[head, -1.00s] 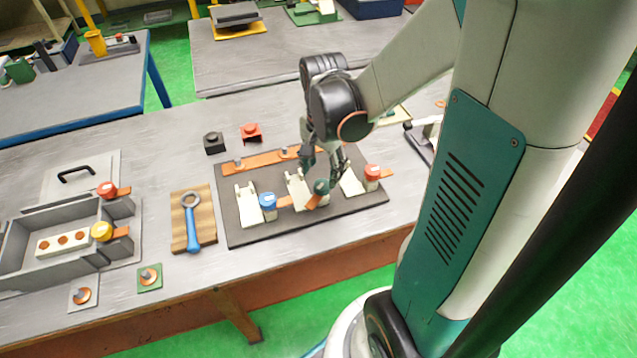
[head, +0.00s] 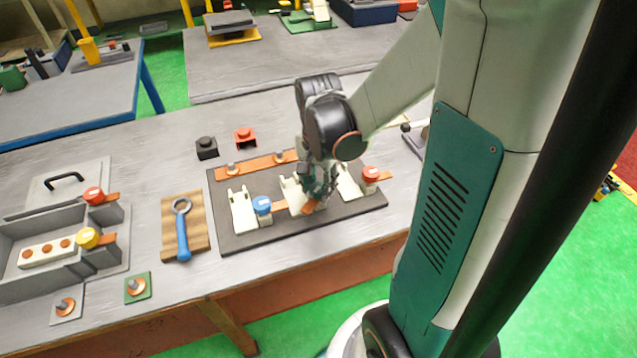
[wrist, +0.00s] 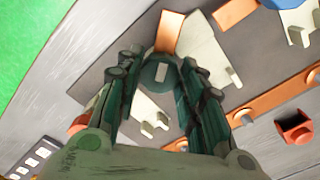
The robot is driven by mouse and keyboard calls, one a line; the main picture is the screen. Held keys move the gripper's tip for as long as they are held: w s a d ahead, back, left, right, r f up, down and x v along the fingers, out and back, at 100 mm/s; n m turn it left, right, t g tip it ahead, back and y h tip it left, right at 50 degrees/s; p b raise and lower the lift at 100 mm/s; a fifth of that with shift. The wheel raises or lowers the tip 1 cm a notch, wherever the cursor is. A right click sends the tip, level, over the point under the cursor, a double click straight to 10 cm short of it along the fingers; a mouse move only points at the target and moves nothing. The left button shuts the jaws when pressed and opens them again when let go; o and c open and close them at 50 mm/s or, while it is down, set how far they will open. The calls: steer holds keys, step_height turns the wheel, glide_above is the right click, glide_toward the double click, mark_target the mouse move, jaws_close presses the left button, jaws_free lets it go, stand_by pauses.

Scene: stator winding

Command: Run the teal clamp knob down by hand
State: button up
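The teal clamp knob (wrist: 160,72) is round with a pale mark on top and sits beside an orange strip (wrist: 169,33) in the wrist view. My gripper (wrist: 160,66) has a finger on either side of the knob, and the fingers appear to press against its rim. In the head view my gripper (head: 319,184) is low over the middle cream clamp (head: 291,193) on the dark plate (head: 240,243). My fingers mostly hide the knob there.
A blue knob (head: 262,204) stands to the left of my gripper and a red knob (head: 370,173) to the right. A blue-handled ring wrench (head: 182,235) lies on a wooden board. Black (head: 206,148) and red (head: 245,138) blocks stand behind the plate.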

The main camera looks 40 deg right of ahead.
mark_target(318, 188)
steer(key=shift+m, duration=0.8)
steer(key=o, duration=1.1)
steer(key=shift+c, duration=0.2)
steer(key=shift+s+r, duration=0.1)
steer(key=shift+r, duration=3.65)
steer(key=shift+a, duration=0.1)
